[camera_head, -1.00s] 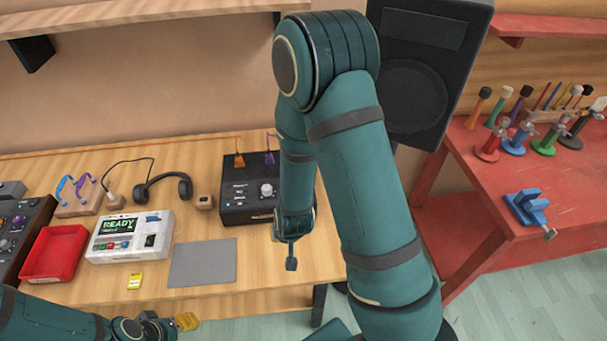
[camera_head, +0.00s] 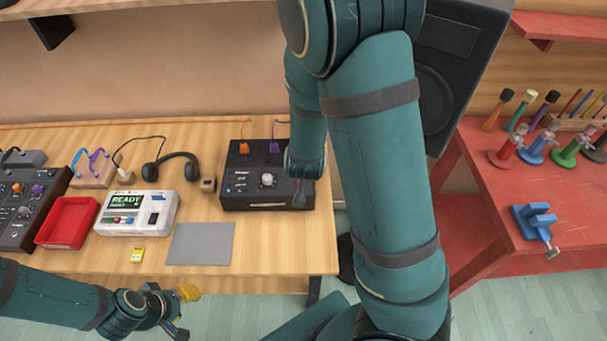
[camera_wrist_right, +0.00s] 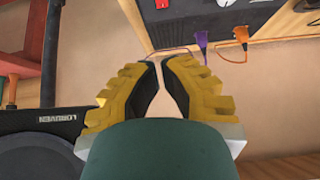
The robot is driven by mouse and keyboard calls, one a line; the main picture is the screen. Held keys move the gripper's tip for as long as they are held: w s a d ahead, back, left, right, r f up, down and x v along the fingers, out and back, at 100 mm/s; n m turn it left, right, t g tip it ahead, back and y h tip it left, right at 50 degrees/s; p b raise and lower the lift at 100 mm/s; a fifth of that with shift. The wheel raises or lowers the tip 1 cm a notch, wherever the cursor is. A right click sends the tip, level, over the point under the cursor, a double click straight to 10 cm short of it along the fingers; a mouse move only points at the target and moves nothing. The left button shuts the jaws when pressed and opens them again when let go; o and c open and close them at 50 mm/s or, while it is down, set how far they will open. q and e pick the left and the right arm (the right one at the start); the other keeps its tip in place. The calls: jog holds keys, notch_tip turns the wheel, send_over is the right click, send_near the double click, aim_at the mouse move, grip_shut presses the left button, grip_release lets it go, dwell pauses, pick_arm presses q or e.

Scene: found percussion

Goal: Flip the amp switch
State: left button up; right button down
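The amp appears to be the black box (camera_head: 250,196) at the back right of the wooden table. It has a pale round knob, small lit labels, and an orange and a purple plug behind it. My left gripper (camera_head: 182,308) is low at the table's front edge.
A large speaker (camera_head: 450,90) stands at right, beside a red bench (camera_head: 490,215).

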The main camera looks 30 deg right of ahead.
jog(key=b+x, duration=0.2)
jog(key=x, duration=0.7)
jog(key=shift+d+f+b, duration=0.1)
jog(key=shift+f+b, duration=0.15)
jog(key=shift+b, duration=0.05)
notch_tip(320, 180, down, 3)
jog(key=shift+w+f+b, duration=0.1)
jog(key=shift+f+b, duration=0.05)
jog(key=shift+b, duration=0.15)
jog(key=shift+f, duration=0.5)
jog(key=shift+s+a+f+b, duration=0.25)
jog(key=shift+f+b, duration=0.35)
jog(key=shift+b, duration=0.15)
jog(key=shift+r, duration=0.1)
jog(key=shift+d, duration=0.1)
jog(key=shift+w, duration=0.1)
